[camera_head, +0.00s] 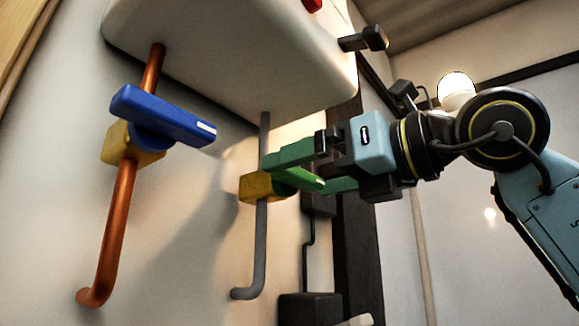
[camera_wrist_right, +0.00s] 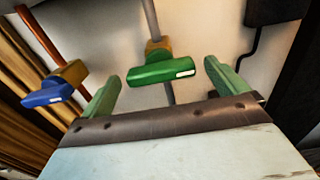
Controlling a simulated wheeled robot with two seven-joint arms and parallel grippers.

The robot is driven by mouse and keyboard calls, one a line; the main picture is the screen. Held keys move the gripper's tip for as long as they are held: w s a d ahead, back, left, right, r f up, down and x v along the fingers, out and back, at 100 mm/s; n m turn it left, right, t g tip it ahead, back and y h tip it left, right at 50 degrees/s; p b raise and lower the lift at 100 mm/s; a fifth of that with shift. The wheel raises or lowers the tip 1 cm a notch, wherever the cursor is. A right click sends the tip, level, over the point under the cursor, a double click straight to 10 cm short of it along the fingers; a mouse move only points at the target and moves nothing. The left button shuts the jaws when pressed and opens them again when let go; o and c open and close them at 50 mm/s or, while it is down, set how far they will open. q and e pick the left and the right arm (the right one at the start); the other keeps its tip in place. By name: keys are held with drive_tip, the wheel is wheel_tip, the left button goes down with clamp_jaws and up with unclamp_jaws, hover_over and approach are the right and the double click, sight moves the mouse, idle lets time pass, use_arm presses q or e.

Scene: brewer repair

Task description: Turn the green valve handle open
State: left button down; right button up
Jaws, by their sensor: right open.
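The green valve handle (camera_head: 300,179) sits on a brass valve body (camera_head: 258,187) on the grey pipe (camera_head: 261,230). In the right wrist view the handle (camera_wrist_right: 160,71) lies crosswise to the pipe, with a white mark near its right end. My right gripper (camera_head: 308,168) is open, its green fingers reaching from the right around the handle's area. In the wrist view the handle shows between and just beyond the two fingertips of the gripper (camera_wrist_right: 161,78); I cannot tell whether they touch it. My left gripper is not in view.
A blue valve handle (camera_head: 165,115) sits on a copper pipe (camera_head: 115,230) to the left. The white brewer body (camera_head: 230,50) hangs above both valves. A dark box (camera_head: 310,308) is low on the wall. Free space lies between the two pipes.

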sight(308, 176)
drive_tip(key=p+x, duration=0.1)
drive_tip(key=x, duration=0.3)
drive_tip(key=shift+c, duration=0.5)
drive_tip(key=c, duration=0.9)
